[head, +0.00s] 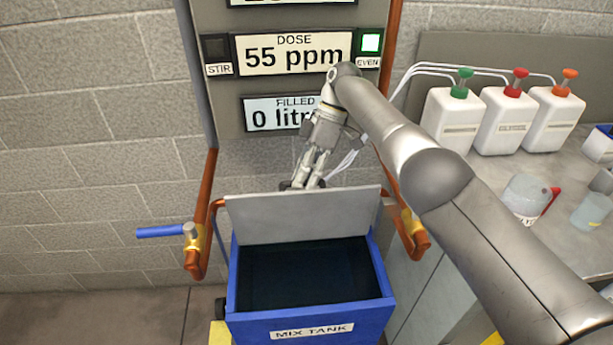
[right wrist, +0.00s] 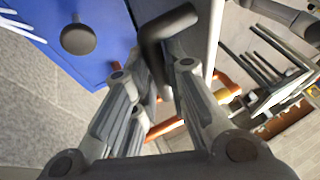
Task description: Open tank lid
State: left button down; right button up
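The blue mix tank (head: 312,325) stands low in the head view, with its dark inside showing. Its grey lid (head: 300,215) is raised, standing up at the tank's back edge. My right gripper (head: 308,182) is behind the lid's top edge, reaching down from above. In the right wrist view its fingers (right wrist: 165,65) close in on both sides of a dark bent lid handle (right wrist: 165,30). The handle is mostly hidden by the lid in the head view. My left gripper is not in view.
Copper pipes (head: 203,215) flank the tank, with a blue-handled valve (head: 160,232) at left. A dosing panel (head: 292,55) is on the wall above. A counter at right holds white bottles (head: 507,122) and a clear jug (head: 524,196).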

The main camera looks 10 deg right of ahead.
jog(key=o, duration=0.4)
jog(key=shift+w+d+f, duration=0.1)
jog(key=shift+w+f, duration=0.05)
jog(key=shift+f, duration=0.4)
jog(key=shift+r, duration=0.1)
jog(key=shift+r, duration=0.1)
jog(key=shift+r, duration=0.15)
notch_tip(320, 180, up, 10)
jog(key=shift+f, duration=0.2)
